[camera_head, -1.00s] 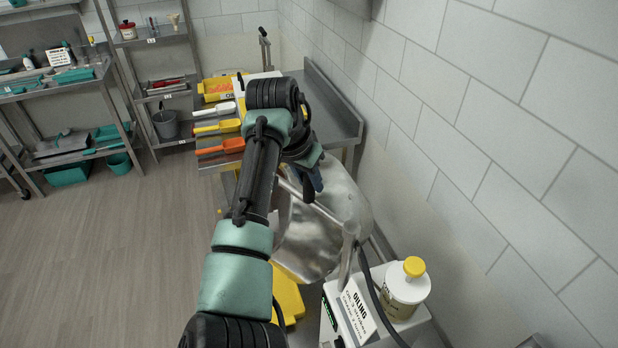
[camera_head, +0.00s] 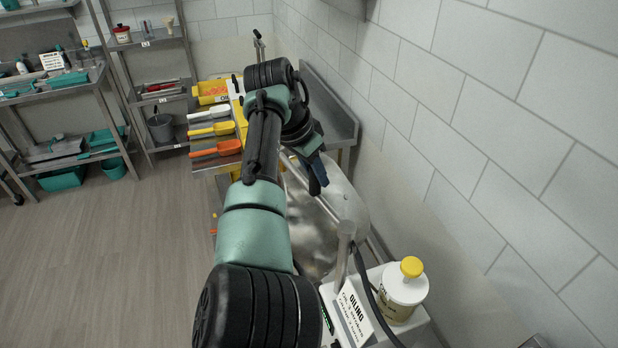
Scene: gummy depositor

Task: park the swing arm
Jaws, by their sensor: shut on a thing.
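The swing arm (camera_head: 324,207) is a thin metal bar running from the top of a metal post (camera_head: 346,230) up and left towards my gripper. My gripper (camera_head: 318,182) is at the far end of my arm, over the upper rim of a shiny metal bowl (camera_head: 345,205). It is shut on what seems to be the swing arm's outer part, but the fingers and my wrist hide the contact. My arm covers the left side of the bowl.
A white box with an "OILING" sign (camera_head: 358,312) and a yellow-capped jar (camera_head: 402,292) stand at the front right, with a dark cable beside the post. A tiled wall closes the right side; the left floor is open.

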